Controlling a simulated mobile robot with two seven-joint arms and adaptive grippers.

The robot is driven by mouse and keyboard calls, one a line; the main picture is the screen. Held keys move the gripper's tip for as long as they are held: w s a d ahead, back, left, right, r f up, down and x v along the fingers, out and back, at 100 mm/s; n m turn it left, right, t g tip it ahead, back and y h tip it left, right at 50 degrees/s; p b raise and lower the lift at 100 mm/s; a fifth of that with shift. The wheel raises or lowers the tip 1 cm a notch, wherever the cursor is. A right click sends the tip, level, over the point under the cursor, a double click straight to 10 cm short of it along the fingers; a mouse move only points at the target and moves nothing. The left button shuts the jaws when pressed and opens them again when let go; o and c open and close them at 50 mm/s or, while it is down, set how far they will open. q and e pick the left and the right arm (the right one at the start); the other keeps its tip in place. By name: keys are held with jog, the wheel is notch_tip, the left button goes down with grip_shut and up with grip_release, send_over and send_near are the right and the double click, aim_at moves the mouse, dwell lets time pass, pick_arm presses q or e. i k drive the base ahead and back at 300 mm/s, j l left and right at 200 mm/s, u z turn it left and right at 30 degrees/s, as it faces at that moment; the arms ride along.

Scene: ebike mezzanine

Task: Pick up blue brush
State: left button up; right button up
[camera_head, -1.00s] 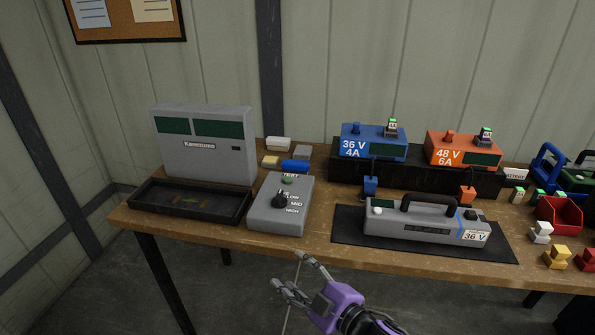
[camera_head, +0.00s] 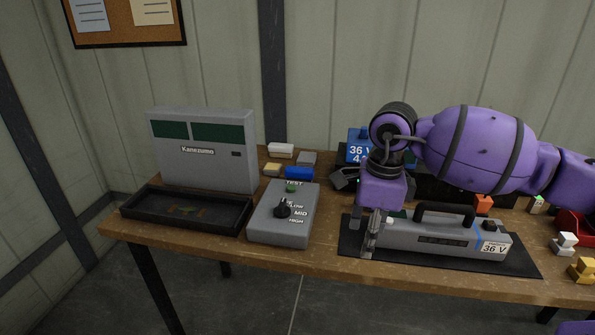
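A small blue block-shaped item (camera_head: 298,172), which looks like the blue brush, lies on the wooden table behind the grey control box. Its bristles cannot be made out. My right gripper (camera_head: 352,207) reaches in from the right over the front of the table. Its fingers are spread apart with nothing between them, to the right of the blue item and apart from it. One finger is near the blue item's height in the picture; the other is in front of the grey battery's left end. My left gripper is not in view.
White (camera_head: 281,150), yellow (camera_head: 272,169) and grey (camera_head: 307,158) small blocks crowd the blue item. The grey control box (camera_head: 270,232) stands in front, a black tray (camera_head: 135,215) at left. The grey 36 V battery (camera_head: 430,238) and blue charger (camera_head: 357,135) are near my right arm.

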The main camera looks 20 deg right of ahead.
aim_at(293, 174)
jog(key=i, duration=1.4)
